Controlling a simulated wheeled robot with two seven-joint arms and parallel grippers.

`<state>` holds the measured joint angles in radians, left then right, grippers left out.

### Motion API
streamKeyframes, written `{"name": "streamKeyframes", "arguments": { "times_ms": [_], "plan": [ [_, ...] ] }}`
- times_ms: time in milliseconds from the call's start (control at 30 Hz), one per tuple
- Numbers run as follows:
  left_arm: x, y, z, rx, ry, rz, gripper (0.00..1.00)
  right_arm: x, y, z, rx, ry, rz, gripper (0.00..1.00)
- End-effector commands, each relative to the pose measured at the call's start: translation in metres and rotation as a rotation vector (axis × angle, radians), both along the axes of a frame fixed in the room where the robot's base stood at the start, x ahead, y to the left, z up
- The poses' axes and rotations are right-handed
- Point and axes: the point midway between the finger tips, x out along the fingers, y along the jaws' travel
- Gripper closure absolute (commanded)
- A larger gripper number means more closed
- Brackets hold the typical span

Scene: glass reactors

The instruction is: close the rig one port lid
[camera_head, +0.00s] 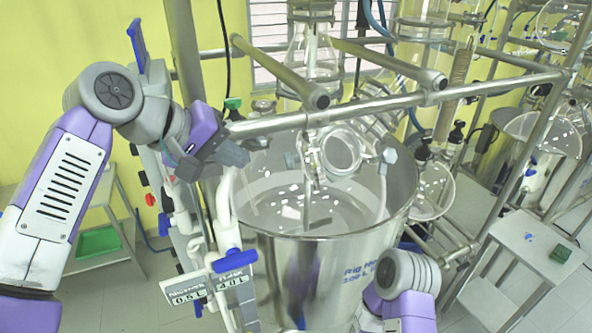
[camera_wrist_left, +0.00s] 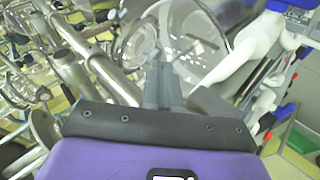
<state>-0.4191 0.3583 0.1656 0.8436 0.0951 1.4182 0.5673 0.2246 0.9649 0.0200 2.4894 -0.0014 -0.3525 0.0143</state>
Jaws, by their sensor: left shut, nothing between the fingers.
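The rig's large steel vessel (camera_head: 330,270) stands in the middle of the head view, with blue lettering I can only partly read. A round glass port with a pale ring (camera_head: 342,150) shows above its rim; I cannot tell for sure whether its lid is open or shut. My left gripper (camera_head: 242,155) is shut and empty, left of this port, by the vessel's upper left rim and below a steel bar. In the left wrist view its fingers (camera_wrist_left: 162,84) are together in front of clear curved glass (camera_wrist_left: 190,35). My right gripper is out of view.
Steel bars (camera_head: 400,103) cross above the vessel. White pipes with blue handles (camera_head: 235,261) and volume tags (camera_head: 208,290) stand at its left. A side table (camera_head: 520,250) is at the right, and a green tray (camera_head: 98,241) sits on the left stand.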

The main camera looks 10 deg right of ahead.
Motion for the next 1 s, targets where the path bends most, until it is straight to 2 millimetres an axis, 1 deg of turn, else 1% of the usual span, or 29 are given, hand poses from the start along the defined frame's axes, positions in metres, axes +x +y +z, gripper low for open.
{"name": "streamKeyframes", "arguments": {
  "times_ms": [167,467,800,1000],
  "plan": [
    [0.007,-0.015,-0.016,0.001,0.002,-0.003,1.0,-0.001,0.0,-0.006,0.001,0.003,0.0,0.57],
    [0.029,-0.058,-0.061,0.002,0.003,-0.003,1.0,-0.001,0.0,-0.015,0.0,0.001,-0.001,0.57],
    [0.053,-0.106,-0.108,0.002,0.003,-0.002,1.0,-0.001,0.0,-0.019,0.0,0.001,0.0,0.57],
    [0.063,-0.124,-0.126,0.001,0.002,-0.001,1.0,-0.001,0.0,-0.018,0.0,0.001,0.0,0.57]
  ]
}}
